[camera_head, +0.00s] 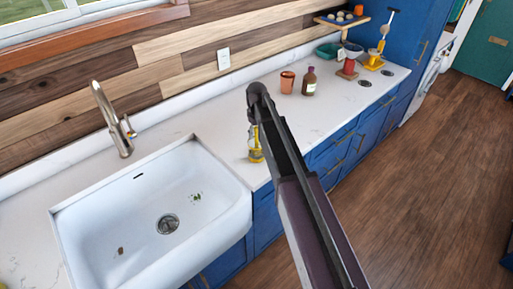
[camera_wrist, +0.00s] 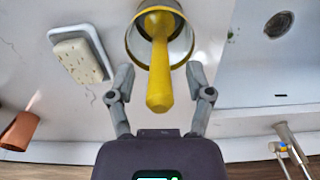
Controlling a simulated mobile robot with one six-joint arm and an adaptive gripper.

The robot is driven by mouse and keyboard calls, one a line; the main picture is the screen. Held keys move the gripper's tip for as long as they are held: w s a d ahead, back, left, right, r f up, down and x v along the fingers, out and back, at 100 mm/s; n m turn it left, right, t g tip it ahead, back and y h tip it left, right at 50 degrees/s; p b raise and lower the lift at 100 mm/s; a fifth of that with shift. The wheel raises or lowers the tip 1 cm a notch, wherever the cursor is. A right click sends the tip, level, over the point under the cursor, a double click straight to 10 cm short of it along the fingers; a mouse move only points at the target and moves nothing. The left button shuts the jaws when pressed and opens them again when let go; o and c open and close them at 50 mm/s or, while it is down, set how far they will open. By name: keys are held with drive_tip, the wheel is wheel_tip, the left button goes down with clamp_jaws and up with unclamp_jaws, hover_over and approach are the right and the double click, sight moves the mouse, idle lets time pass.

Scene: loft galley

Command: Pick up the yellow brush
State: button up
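The yellow brush (camera_wrist: 160,80) shows in the wrist view with its handle pointing toward my gripper. My gripper (camera_wrist: 160,70) is open, with one finger on each side of the handle and a gap visible on both sides. In the head view, a yellow item (camera_head: 255,155), which looks like the brush in its holder, stands on the counter just right of the sink. My arm partly covers it, and my fingers cannot be made out there.
The copper cup (camera_head: 287,82) and a brown bottle (camera_head: 309,82) stand farther back. The white sink (camera_head: 150,215) and faucet (camera_head: 113,120) are to the left.

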clamp_jaws()
drive_tip(key=shift+r, duration=0.15)
wheel_tip(320, 180, up, 18)
drive_tip(key=p, duration=1.8)
drive_tip(key=shift+d+f, duration=0.1)
drive_tip(key=shift+f, duration=0.1)
